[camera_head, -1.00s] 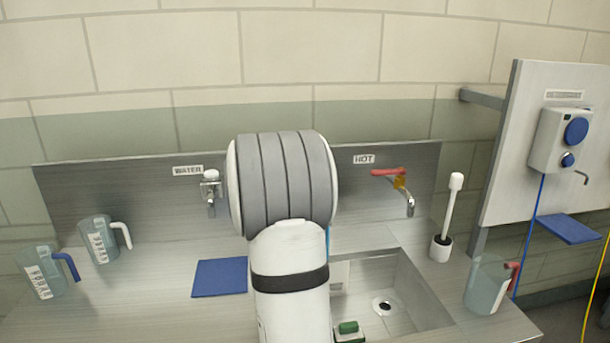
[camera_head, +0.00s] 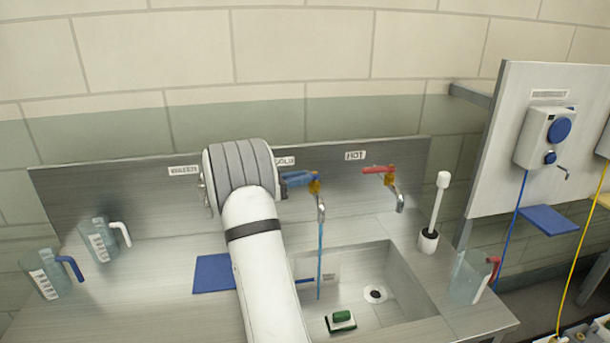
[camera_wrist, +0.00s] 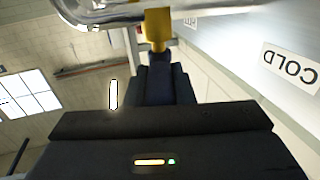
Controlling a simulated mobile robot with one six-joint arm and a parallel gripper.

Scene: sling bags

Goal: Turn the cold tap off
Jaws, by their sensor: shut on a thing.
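The cold tap (camera_head: 315,187), with a yellow body and silver spout, is on the back panel above the sink. A blue stream of water (camera_head: 320,250) runs from its spout into the sink. Its blue lever (camera_head: 298,179) points left towards my arm. In the wrist view the tap's yellow body (camera_wrist: 157,28) is just beyond my dark gripper (camera_wrist: 158,62), beside the COLD label (camera_wrist: 291,67). My gripper is shut on the lever, which its fingers mostly hide there.
The red-handled hot tap (camera_head: 380,170) is close on the right; the WATER tap (camera_head: 204,190) is partly hidden on the left. A white brush (camera_head: 436,212) stands right of the sink (camera_head: 405,285). Jugs (camera_head: 98,240) stand at the left, with another jug (camera_head: 470,277) at the right.

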